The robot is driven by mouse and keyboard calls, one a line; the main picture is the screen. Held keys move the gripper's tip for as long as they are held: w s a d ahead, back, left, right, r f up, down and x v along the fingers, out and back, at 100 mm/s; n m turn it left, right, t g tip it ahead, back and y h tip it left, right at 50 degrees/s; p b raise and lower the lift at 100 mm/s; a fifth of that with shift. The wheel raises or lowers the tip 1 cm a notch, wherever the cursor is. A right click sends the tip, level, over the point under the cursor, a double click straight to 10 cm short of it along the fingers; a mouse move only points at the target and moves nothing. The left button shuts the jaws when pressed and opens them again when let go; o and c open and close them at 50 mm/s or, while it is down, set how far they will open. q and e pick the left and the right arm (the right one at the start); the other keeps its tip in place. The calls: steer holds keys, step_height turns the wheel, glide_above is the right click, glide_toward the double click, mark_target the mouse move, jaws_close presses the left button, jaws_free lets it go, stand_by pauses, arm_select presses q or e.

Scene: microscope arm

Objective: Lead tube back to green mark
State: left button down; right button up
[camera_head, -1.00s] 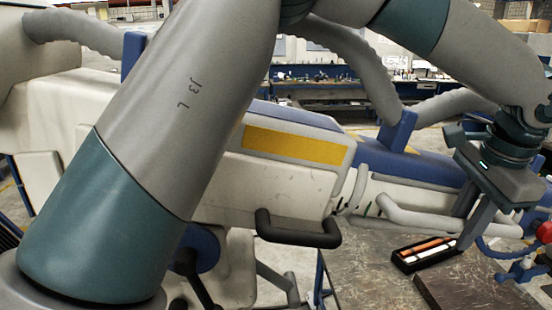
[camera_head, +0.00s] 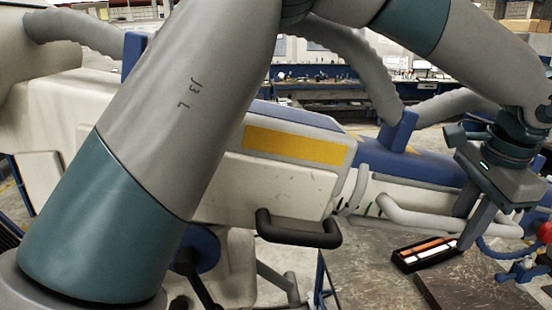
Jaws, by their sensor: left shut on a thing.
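A smooth grey tube (camera_head: 425,220) runs along the lower side of the white and blue microscope arm (camera_head: 290,183) at the right, sloping to the right. My left gripper (camera_head: 470,222) reaches down from the upper right and is shut on this tube. A green light shows on its body. The fingers hide part of the tube. My right gripper is not in view.
A dark metal table (camera_head: 370,280) stands below, with a black tray (camera_head: 428,253) of white and orange pieces under the gripper. A black handle (camera_head: 298,235) juts from the microscope arm. Blue clips (camera_head: 397,130) and thick corrugated hose stand above it. Red and blue parts are at the right edge.

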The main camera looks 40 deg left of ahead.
arm_select(q)
steer(key=shift+s+a+r, duration=0.1)
steer(key=shift+a, duration=0.1)
stand_by(0.6)
steer(key=shift+s+a+r, duration=0.25)
steer(key=shift+s+a, duration=0.45)
stand_by(0.4)
steer(key=c, duration=1.4)
jaws_free()
steer(key=shift+s+a, duration=0.1)
steer(key=shift+o, duration=0.9)
steer(key=o, duration=0.4)
steer(key=shift+s+d+r, duration=0.1)
steer(key=shift+d, duration=0.1)
steer(key=shift+a, duration=0.1)
